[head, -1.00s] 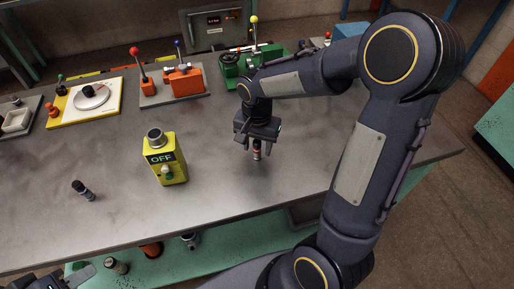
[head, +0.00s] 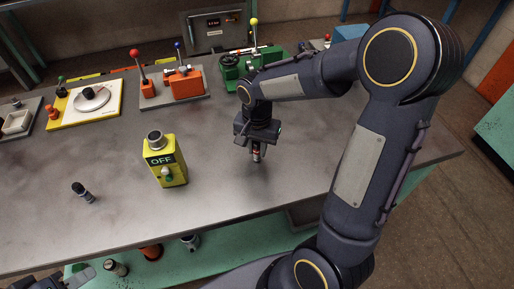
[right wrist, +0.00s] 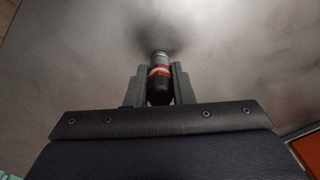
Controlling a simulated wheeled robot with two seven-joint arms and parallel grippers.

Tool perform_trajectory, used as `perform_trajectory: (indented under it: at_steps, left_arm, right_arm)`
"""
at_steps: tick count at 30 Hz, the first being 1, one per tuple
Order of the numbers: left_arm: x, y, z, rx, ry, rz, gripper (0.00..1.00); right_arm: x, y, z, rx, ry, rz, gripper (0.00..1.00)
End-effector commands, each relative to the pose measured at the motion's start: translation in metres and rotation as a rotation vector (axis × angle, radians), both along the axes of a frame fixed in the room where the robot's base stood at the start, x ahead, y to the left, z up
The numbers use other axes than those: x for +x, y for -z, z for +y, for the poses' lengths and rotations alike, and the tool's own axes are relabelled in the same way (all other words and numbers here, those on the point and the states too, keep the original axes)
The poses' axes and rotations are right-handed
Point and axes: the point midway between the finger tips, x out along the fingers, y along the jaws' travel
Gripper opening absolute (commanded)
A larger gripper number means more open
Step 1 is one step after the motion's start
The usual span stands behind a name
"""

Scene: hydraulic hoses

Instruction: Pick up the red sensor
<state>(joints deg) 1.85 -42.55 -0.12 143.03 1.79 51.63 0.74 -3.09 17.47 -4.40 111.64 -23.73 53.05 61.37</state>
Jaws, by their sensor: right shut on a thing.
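The red sensor (head: 257,153) is a small dark cylinder with a red and a light band and a metal end. My right gripper (head: 257,146) is shut on it over the right part of the table, fingers pointing down. In the right wrist view the sensor (right wrist: 160,76) sits between the two fingers of the gripper (right wrist: 160,88), its metal end sticking out past them. I cannot tell whether its lower end touches the table. My left gripper (head: 72,281) shows only in part at the bottom left corner; its fingers are not clear.
A yellow OFF box (head: 170,174) stands left of the right gripper. A dark small cylinder (head: 83,192) stands farther left. Lever units (head: 172,84) and a green fixture (head: 240,66) line the back. The metal table (head: 230,210) is bare around the sensor.

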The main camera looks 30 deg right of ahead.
Motion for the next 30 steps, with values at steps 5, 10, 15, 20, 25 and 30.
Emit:
perform_trajectory:
  at_steps: [5, 10, 15, 20, 25, 30]
  left_arm:
    - [0.000, -0.001, 0.000, 0.000, 0.000, 0.000, 0.36]
    - [0.000, 0.001, 0.000, 0.000, 0.000, 0.000, 0.36]
    - [0.000, 0.001, 0.000, 0.000, 0.000, 0.000, 0.36]
    - [0.000, 0.006, 0.000, 0.000, 0.000, 0.000, 0.36]
    - [0.000, 0.008, 0.000, 0.000, 0.000, 0.000, 0.36]
    - [0.000, 0.008, 0.000, 0.000, 0.000, 0.000, 0.36]
  right_arm:
    - [0.001, -0.020, 0.000, 0.000, -0.001, -0.006, 0.00]
    - [-0.018, -0.052, -0.007, 0.002, 0.002, -0.010, 0.00]
    - [-0.051, -0.093, -0.019, 0.002, 0.002, -0.011, 0.00]
    - [-0.090, -0.107, -0.033, 0.001, 0.003, -0.007, 0.00]
    - [-0.116, -0.119, -0.042, 0.001, 0.001, -0.004, 0.00]
    - [-0.129, -0.125, -0.047, 0.001, 0.001, -0.001, 0.00]
